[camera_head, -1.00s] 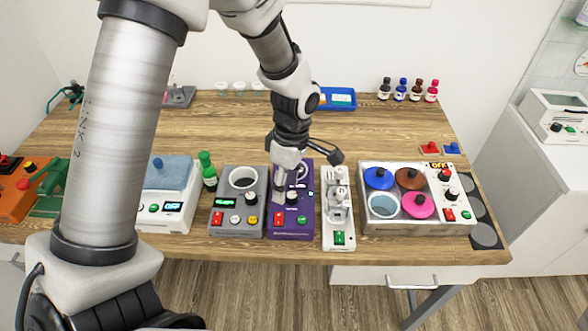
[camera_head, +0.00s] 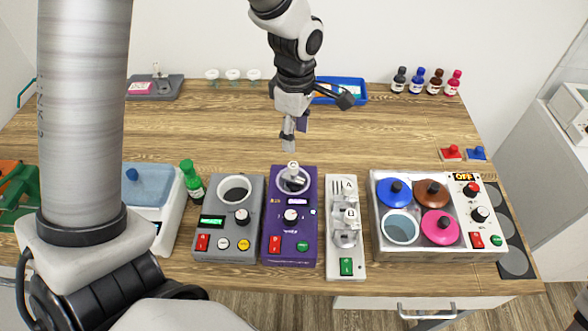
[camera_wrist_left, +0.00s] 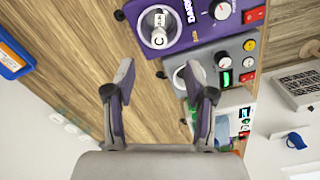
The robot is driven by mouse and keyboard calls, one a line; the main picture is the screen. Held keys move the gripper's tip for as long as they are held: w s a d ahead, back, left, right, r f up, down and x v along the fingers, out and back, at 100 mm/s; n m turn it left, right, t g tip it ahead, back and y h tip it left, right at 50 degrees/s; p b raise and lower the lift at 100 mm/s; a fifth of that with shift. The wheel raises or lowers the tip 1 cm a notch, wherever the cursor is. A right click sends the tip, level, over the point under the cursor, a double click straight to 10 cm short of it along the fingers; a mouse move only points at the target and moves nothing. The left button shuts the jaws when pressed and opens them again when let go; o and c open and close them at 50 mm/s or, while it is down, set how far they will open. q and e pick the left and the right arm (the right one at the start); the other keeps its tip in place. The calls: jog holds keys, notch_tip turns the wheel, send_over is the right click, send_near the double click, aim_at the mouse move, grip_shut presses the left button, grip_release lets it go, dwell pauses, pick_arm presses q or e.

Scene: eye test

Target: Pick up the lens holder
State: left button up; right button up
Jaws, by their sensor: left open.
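A small white piece marked C, which may be the lens holder (camera_head: 292,172), stands in the round well of the purple device (camera_head: 276,236). It also shows at the top of the left wrist view (camera_wrist_left: 159,28), in the well of the purple device (camera_wrist_left: 196,32). Two similar grey-white pieces, marked A (camera_head: 348,188) and B (camera_head: 349,222), sit on a narrow white stand (camera_head: 346,283). My left gripper (camera_head: 290,138) is open and empty above the table, just behind the purple device. Its two fingers stand wide apart in the left wrist view (camera_wrist_left: 163,100). My right gripper is not in view.
A grey device (camera_head: 225,258) with a round well and a green bottle (camera_head: 191,180) stand left of the purple device. A box with coloured lids (camera_head: 385,247) stands right. A blue tray (camera_head: 350,97) and several small bottles are at the back. The table's middle is clear.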

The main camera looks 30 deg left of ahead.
aim_at(293, 165)
pick_arm(q)
notch_tip(293, 165, down, 4)
jog(key=b, duration=0.2)
jog(key=shift+s+d+b, duration=0.1)
jog(key=shift+s+b, duration=0.05)
jog(key=shift+b, duration=0.15)
jog(key=f, duration=0.2)
jog(key=f+p, duration=0.1)
jog(key=f, duration=0.1)
jog(key=f+p, duration=0.1)
jog(key=f, duration=0.2)
jog(key=shift+a, duration=0.35)
jog(key=shift+w+f, duration=0.25)
jog(key=shift+f, duration=0.05)
jog(key=shift+s, duration=0.15)
grip_shut()
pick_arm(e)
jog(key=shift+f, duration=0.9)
